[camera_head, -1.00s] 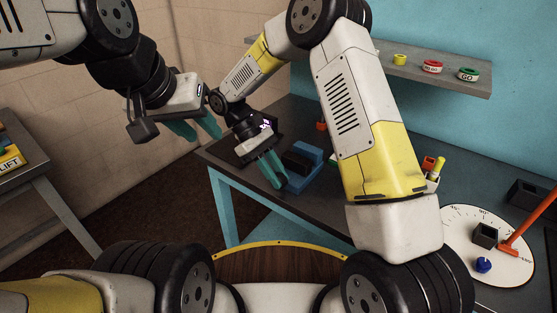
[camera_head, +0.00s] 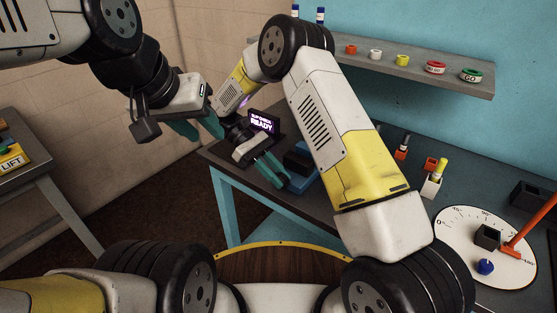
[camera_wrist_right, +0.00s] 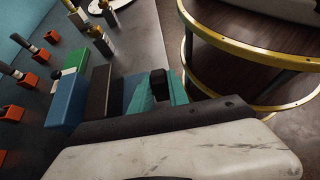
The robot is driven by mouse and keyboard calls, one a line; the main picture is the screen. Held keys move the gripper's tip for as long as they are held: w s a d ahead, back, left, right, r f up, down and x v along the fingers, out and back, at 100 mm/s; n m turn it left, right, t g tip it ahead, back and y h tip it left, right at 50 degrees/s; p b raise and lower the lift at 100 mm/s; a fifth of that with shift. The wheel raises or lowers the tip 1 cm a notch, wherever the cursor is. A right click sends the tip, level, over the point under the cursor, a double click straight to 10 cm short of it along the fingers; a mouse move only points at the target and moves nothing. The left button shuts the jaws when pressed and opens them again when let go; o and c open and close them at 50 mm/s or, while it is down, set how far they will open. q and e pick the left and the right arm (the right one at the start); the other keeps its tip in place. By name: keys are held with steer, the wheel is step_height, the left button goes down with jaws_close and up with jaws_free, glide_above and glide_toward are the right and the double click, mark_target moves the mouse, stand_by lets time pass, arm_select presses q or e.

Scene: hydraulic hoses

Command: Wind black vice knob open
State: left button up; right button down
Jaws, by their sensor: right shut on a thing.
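The blue vice (camera_head: 307,178) with dark jaws stands near the table's front edge, partly hidden by my right arm. In the right wrist view its blue body (camera_wrist_right: 67,100) and dark jaw (camera_wrist_right: 97,92) show at left. The black vice knob (camera_wrist_right: 158,80) sits between the teal fingers of my right gripper (camera_wrist_right: 160,93), which is shut on it. In the head view my right gripper (camera_head: 277,174) reaches the vice's near end; the knob is hidden there. My left gripper (camera_head: 207,134) is open and empty, in the air left of the table.
A display reading READY (camera_head: 263,122) stands behind my right gripper. A white dial (camera_head: 470,255) with an orange lever (camera_head: 530,227) lies at right. A shelf (camera_head: 430,76) with small coloured rings is on the wall. The left stand carries a LIFT box (camera_head: 10,160).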

steer(key=c, duration=1.3)
jaws_free()
steer(key=shift+o, duration=0.2)
steer(key=v, duration=0.8)
steer(key=shift+d, duration=0.1)
